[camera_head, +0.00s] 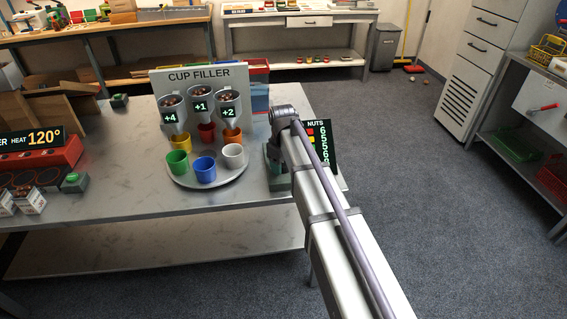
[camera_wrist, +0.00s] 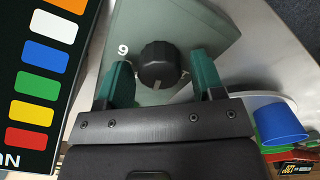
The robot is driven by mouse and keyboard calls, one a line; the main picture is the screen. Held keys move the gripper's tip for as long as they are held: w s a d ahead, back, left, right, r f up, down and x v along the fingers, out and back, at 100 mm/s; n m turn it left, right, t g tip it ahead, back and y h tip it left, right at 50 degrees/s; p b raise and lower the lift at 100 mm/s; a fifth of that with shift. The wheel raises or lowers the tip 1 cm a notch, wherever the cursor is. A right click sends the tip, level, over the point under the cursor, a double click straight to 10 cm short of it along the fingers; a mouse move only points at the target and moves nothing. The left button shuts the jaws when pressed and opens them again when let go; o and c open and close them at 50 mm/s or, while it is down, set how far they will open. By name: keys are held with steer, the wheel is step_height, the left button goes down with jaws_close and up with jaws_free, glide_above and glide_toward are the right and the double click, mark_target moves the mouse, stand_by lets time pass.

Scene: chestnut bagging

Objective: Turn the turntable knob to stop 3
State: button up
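The black turntable knob (camera_wrist: 158,66) sits on a grey-green housing (camera_wrist: 190,22) in the wrist view. A white "9" is printed left of it, and a pale mark shows on the knob's lower edge. My gripper (camera_wrist: 158,72) is open, with one green finger on each side of the knob and a visible gap at each. In the head view my arm hides the knob and gripper. The round turntable (camera_head: 208,181) carries several coloured cups, with the green, blue (camera_head: 204,169) and white cups at the front. Other stop numbers are not readable.
The CUP FILLER board (camera_head: 200,75) with funnels marked +4, +1 and +2 stands behind the turntable. The NUTS display (camera_head: 320,142) stands right of the housing; its colour squares (camera_wrist: 38,80) show close at left in the wrist view. A red heater (camera_head: 40,160) is at far left.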

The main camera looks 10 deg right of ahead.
mark_target(283, 164)
steer(key=shift+o, duration=0.3)
step_height(283, 164, up, 11)
steer(key=p, duration=1)
steer(key=shift+p, duration=0.4)
steer(key=shift+s+a+f, duration=0.1)
steer(key=s+m, duration=0.7)
steer(key=s, duration=1.6)
steer(key=shift+s, duration=0.15)
